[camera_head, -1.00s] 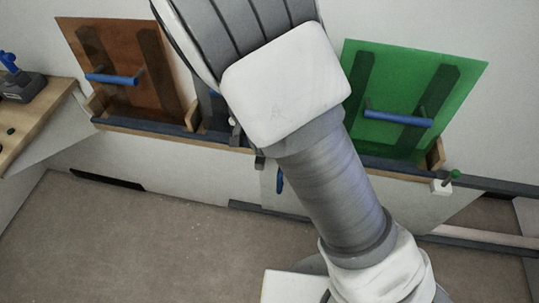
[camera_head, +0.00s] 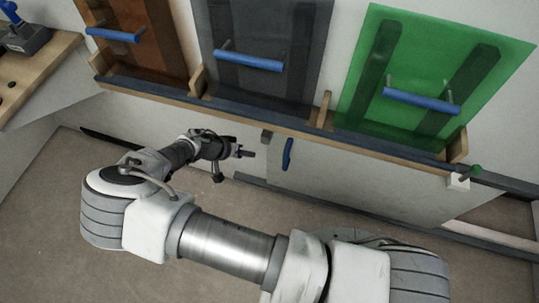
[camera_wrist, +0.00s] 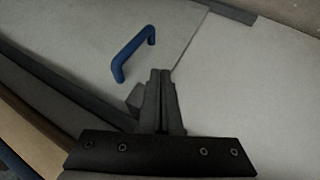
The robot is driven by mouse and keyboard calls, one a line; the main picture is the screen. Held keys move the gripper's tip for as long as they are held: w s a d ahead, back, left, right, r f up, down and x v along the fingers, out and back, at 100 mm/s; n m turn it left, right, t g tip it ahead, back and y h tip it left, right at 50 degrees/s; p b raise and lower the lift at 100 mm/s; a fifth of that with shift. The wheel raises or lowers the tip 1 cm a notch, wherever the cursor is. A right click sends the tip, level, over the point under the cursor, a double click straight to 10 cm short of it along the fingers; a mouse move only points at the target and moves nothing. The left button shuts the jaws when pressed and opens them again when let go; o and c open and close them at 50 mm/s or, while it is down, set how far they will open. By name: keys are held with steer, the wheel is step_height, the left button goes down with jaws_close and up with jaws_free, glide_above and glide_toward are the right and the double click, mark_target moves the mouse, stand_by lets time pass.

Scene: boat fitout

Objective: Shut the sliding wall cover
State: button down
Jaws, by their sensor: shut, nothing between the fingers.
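The wall cover (camera_head: 360,185) is a pale grey panel low on the wall, below the rack of coloured panels. It carries an upright blue handle (camera_head: 287,154) near its left edge. In the wrist view, the handle (camera_wrist: 133,54) is a blue bar standing off the pale panel (camera_wrist: 70,30), with a seam to its right. My gripper (camera_head: 252,154) is just left of the handle in the head view. It is shut and empty, with its fingertips (camera_wrist: 160,74) close to the handle but apart from it in the picture.
Above the cover, a wooden rack (camera_head: 120,88) holds brown (camera_head: 150,40), dark grey (camera_head: 245,85) and green (camera_head: 385,110) panels with blue handles. A dark recess (camera_head: 500,215) shows right of the cover. A green-topped stop (camera_head: 458,181) sits by the rail. The floor (camera_head: 50,230) is clear.

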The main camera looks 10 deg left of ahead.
steer(key=w+d+f+b, duration=0.1)
steer(key=w+d+f, duration=0.3)
steer(key=d+f, duration=0.3)
steer(key=shift+w+d+f, duration=0.3)
steer(key=shift+d+f, duration=0.1)
steer(key=shift+d, duration=0.2)
steer(key=shift+d, duration=0.1)
